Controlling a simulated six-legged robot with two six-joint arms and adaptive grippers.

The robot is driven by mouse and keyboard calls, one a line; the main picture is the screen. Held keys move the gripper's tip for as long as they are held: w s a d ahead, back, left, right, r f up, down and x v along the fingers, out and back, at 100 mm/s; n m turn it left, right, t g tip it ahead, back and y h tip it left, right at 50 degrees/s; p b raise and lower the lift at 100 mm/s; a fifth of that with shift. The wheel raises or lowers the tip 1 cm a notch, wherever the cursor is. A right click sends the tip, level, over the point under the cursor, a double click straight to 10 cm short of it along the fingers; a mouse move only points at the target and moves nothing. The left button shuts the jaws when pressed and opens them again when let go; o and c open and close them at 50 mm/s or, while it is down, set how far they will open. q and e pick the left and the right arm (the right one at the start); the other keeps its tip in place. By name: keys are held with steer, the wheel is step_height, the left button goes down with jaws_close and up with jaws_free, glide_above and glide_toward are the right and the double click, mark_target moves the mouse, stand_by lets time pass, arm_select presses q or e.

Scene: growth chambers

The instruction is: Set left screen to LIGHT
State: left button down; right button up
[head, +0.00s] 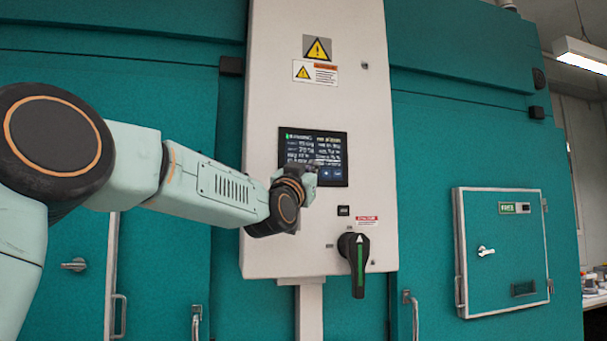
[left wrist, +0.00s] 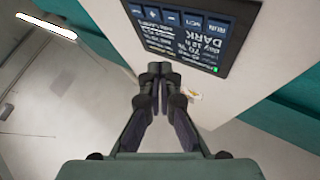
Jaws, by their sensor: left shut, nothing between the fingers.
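The screen (head: 313,150) is a dark touch panel on a white cabinet. In the left wrist view the screen (left wrist: 190,38) appears upside down, with the word DARK, lines such as day 12 h, and a row of blue buttons (left wrist: 172,18). My left gripper (head: 310,180) is in front of the screen's lower left in the head view and hides part of it. In the left wrist view my left gripper (left wrist: 160,70) is shut and empty, its tips close to the screen's edge. I cannot tell whether they touch it. My right gripper is not in view.
Below the screen is a black rotary handle (head: 358,262) with a green stripe. Warning labels (head: 317,48) are above the screen. Teal chamber doors (head: 425,150) flank the cabinet. A small teal hatch (head: 505,255) with a silver handle is at right.

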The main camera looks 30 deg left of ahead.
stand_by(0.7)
arm_select(q)
steer(key=d+n+p, duration=0.1)
steer(key=n, duration=0.4)
steer(key=s+d+n+p, duration=0.1)
steer(key=n, duration=0.5)
steer(key=s+d+n+h+p, duration=0.1)
steer(key=n, duration=0.4)
steer(key=shift+s, duration=0.25)
steer(key=shift+w, duration=0.1)
